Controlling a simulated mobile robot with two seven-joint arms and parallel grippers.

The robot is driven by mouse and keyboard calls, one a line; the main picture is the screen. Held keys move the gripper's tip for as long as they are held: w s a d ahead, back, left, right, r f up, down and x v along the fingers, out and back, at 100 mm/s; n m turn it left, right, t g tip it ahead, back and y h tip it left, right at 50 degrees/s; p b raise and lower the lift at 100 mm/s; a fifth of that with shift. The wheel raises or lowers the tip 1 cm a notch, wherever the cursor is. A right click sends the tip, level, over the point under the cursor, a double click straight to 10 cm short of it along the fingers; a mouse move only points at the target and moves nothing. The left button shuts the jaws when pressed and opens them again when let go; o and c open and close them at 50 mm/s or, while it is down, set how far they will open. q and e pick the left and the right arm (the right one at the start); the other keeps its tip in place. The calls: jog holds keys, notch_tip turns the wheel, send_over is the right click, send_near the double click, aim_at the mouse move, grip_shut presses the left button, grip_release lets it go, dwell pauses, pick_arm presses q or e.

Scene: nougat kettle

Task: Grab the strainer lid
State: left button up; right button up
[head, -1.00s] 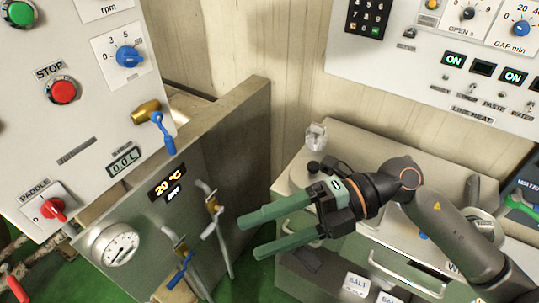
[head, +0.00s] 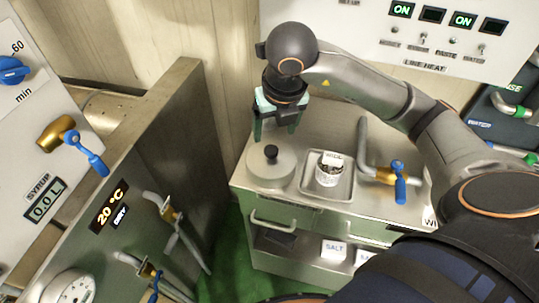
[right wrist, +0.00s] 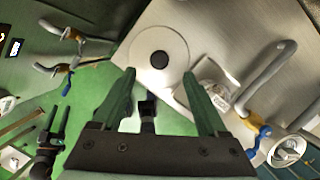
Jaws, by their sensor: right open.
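The strainer lid (head: 284,172) is a round, pale metal disc with a black knob, lying flat at the left end of the steel cabinet top. In the right wrist view the lid (right wrist: 178,44) lies beyond my fingers, its dark knob nearly centred between them. My right gripper (head: 275,131) is open and empty, pointing down, just behind and above the lid in the head view. Its green fingertips also show in the right wrist view (right wrist: 159,75), apart from the knob. My left gripper does not show in the head view.
A small labelled cup (head: 328,175) stands in a square tray (head: 341,191) right of the lid. A bent pipe with a blue-handled valve (head: 399,182) rises farther right. A tall steel panel (head: 150,150) stands at the left, with green floor between.

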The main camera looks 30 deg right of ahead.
aim_at(271, 149)
jog(key=shift+p+x, duration=0.3)
jog(key=shift+x, duration=3.05)
jog(key=shift+s+a, duration=0.1)
jog(key=shift+s, duration=0.05)
grip_shut()
